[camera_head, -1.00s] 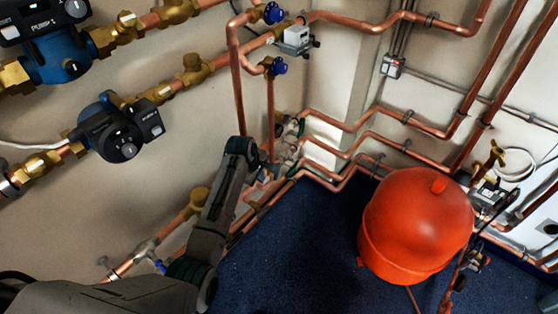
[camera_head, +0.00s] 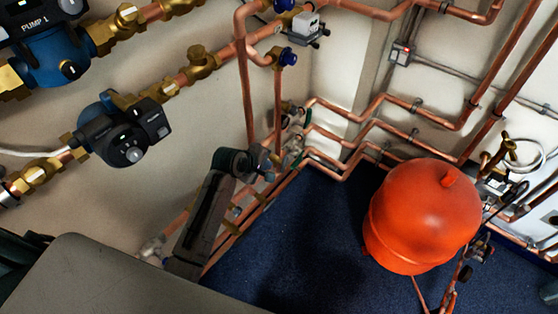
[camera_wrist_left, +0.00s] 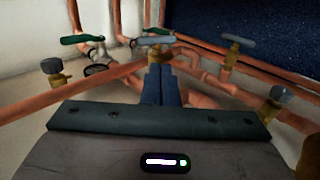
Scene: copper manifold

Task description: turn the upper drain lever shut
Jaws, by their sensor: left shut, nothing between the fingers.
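My left gripper (camera_head: 272,160) is by the pipe corner in the head view, left of the cluster of small valves (camera_head: 294,143). In the left wrist view its two blue-grey fingers (camera_wrist_left: 160,72) are shut with nothing between them. Just beyond the fingertips is a brass valve with a grey lever (camera_wrist_left: 153,40); I cannot tell if they touch. A green lever (camera_wrist_left: 82,39) is to its left and another grey lever on a brass valve (camera_wrist_left: 237,40) to its right. I cannot tell for certain which is the upper drain lever. My right gripper is out of view.
Copper pipes (camera_head: 243,85) run vertically behind the gripper and low along the wall. Pumps (camera_head: 122,135) are on the left wall. A red tank (camera_head: 422,215) stands to the right. Blue floor (camera_head: 290,240) is clear between it and my arm.

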